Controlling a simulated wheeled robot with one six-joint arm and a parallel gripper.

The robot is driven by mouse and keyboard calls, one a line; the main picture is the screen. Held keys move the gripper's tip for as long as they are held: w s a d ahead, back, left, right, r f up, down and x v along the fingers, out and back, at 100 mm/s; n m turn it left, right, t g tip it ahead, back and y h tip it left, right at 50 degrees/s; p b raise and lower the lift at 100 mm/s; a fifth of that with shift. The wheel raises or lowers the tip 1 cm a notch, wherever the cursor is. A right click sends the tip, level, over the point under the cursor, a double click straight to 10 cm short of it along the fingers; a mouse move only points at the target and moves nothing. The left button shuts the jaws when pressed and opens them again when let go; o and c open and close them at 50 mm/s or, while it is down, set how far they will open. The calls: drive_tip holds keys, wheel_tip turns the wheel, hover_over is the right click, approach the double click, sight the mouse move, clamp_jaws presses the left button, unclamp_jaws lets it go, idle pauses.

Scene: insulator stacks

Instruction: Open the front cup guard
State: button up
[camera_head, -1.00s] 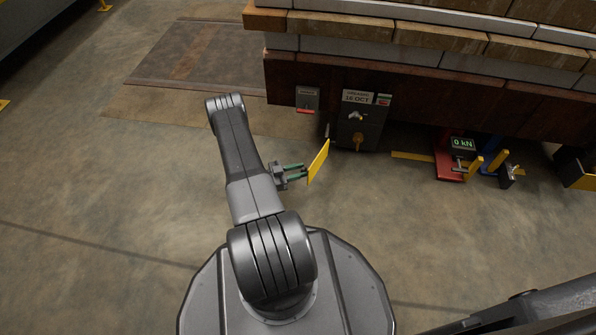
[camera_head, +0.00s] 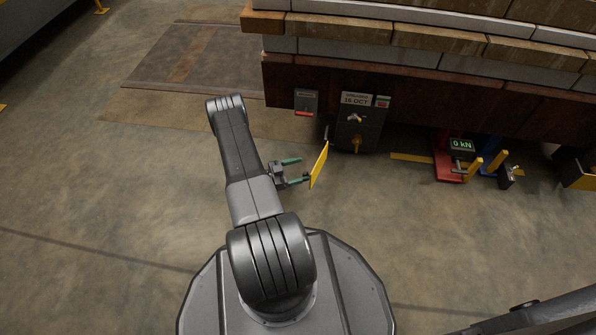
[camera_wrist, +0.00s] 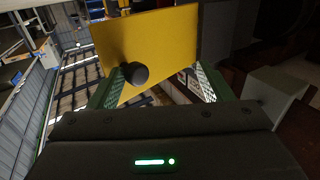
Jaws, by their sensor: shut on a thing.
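The front cup guard (camera_head: 319,166) is a yellow plate standing out, swung away from the dark box (camera_head: 358,125) under the stack. It is near and large in the wrist view (camera_wrist: 160,38), with a dark round knob (camera_wrist: 136,73) on its face. My gripper (camera_head: 294,171) is to the left of the plate, green fingertips pointing at it. It counts as shut on the guard's knob, though the fingers stand well apart. In the wrist view the knob lies close to the left finger; the right finger's contact is unclear. The box shows a brass-coloured fitting (camera_head: 357,143) low on its front.
A small grey box with a red strip (camera_head: 305,102) hangs left of the dark box. A red jack with a "0 kN" display (camera_head: 450,160) and yellow-blue posts (camera_head: 489,162) stand at right. The floor left of my arm is clear.

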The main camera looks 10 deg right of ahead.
drive_tip(key=shift+w+a+r, duration=0.15)
drive_tip(key=shift+w+r, duration=0.1)
drive_tip(key=shift+w, duration=0.15)
drive_tip(key=shift+c, duration=0.9)
drive_tip(key=shift+a, duration=0.15)
drive_tip(key=shift+c, duration=0.3)
drive_tip(key=s+a+p, duration=0.2)
drive_tip(key=a, duration=1.1)
drive_tip(key=shift+s+a+f, duration=0.2)
drive_tip(key=shift+s+a, duration=0.05)
drive_tip(key=shift+s, duration=0.05)
drive_tip(key=w+d+b, duration=0.1)
drive_tip(key=d, duration=1.1)
drive_tip(key=shift+w+b, duration=0.3)
drive_tip(key=shift+w, duration=0.1)
drive_tip(key=shift+r, duration=0.1)
